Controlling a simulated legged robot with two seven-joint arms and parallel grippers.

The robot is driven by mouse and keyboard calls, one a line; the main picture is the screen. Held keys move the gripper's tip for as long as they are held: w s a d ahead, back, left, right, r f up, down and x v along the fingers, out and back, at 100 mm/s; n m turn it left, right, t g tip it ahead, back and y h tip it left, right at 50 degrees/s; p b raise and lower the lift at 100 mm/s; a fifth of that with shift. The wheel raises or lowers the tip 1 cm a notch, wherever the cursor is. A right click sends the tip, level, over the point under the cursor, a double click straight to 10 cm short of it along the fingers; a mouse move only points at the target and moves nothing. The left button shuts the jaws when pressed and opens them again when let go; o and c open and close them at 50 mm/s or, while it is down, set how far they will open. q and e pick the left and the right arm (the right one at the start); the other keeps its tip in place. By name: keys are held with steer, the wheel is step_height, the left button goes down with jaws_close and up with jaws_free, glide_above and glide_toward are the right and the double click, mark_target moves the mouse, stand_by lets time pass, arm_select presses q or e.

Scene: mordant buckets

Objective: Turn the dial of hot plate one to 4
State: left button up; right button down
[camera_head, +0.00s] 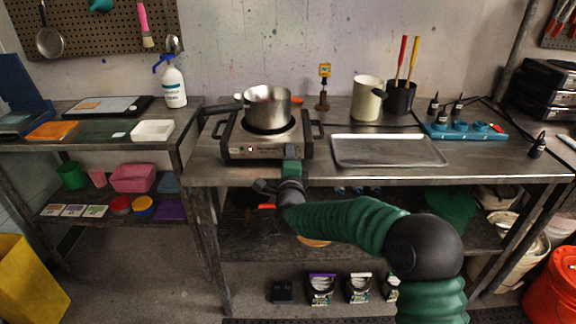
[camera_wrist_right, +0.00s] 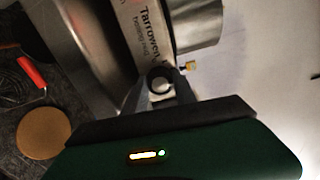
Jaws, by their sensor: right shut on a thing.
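The hot plate (camera_head: 236,148) stands on the metal bench with a steel pot (camera_head: 268,104) on top. A small lit indicator (camera_head: 250,149) shows on its front panel. My right gripper (camera_head: 292,158) is at the right part of that front panel and shut on the dial, which it mostly hides. In the right wrist view, the gripper (camera_wrist_right: 161,84) is against the panel (camera_wrist_right: 140,28), which carries printed lettering seen sideways. The dial's number marks cannot be read in either view. My left gripper is not in view.
A metal tray (camera_head: 390,151) lies right of the hot plate. A cream pot (camera_head: 367,100) and a dark pot with red and yellow handles (camera_head: 400,97) stand behind it. The bench's front edge (camera_head: 440,179) runs just below my right gripper. A blue rack (camera_head: 462,131) is farther right.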

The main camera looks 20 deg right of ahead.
steer(key=m+b, duration=0.2)
steer(key=m, duration=0.1)
steer(key=f+m+b, duration=0.1)
steer(key=b, duration=0.1)
steer(key=shift+s+d+m, duration=0.1)
steer(key=shift+d+m, duration=0.2)
steer(key=shift+d, duration=0.05)
steer(key=shift+a+m+b, duration=0.1)
steer(key=shift+m+b, duration=1.35)
steer(key=shift+m, duration=0.15)
steer(key=c, duration=1.4)
jaws_free()
steer(key=o, duration=0.4)
steer(key=shift+r, duration=0.1)
steer(key=shift+a+r, duration=0.1)
steer(key=shift+a, duration=0.05)
